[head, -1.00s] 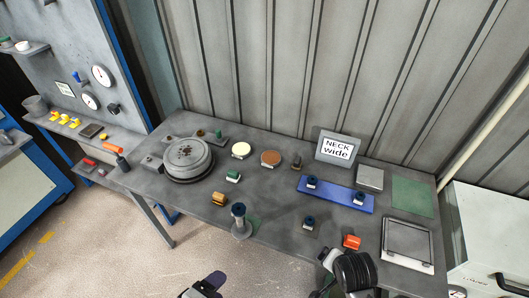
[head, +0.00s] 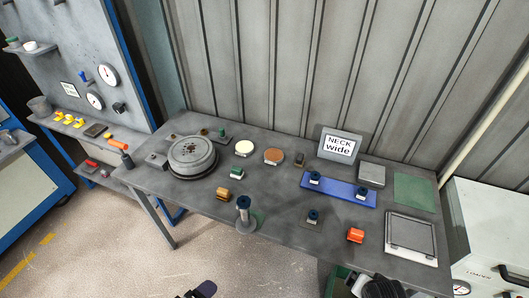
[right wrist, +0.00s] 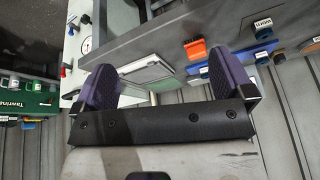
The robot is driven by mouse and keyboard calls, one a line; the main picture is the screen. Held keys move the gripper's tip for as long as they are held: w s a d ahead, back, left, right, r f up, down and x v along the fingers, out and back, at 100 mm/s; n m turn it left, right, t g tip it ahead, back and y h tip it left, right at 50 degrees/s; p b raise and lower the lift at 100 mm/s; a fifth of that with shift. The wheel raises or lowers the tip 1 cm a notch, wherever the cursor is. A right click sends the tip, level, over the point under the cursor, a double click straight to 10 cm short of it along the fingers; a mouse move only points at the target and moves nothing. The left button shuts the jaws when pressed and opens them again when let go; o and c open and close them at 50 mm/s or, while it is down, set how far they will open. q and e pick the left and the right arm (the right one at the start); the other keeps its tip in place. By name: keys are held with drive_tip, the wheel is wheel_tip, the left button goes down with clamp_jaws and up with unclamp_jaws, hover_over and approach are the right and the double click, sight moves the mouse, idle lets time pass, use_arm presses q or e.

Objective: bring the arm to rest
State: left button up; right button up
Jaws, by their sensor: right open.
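My right gripper (right wrist: 160,82) is open in the right wrist view, its two purple finger pads wide apart with nothing between them. Its fingers do not show clearly in the head view, where only a dark part of my right arm appears at the bottom edge, in front of the table's near right side. My left gripper (head: 203,290) barely shows at the bottom edge of the head view, and whether it is open cannot be seen. The grey table (head: 285,222) stands in front of me. No jerry can is clearly identifiable.
On the table are a blue strip (head: 338,188) with dark-capped pieces, an orange block (head: 355,235), a framed tray (head: 410,234), a round grey pot (head: 192,155) and a "NECK wide" sign (head: 339,145). A white cabinet (head: 490,225) stands right. A green labelled box (right wrist: 28,104) is at wrist-view left.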

use_arm(q)
drive_tip(key=shift+s+a+f, duration=0.1)
drive_tip(key=shift+s+f, duration=0.2)
drive_tip(key=shift+f, duration=0.05)
use_arm(e)
drive_tip(key=shift+s+d+f, duration=0.1)
drive_tip(key=shift+s+d, duration=0.25)
drive_tip(key=shift+s, duration=0.15)
use_arm(q)
drive_tip(key=shift+m, duration=0.3)
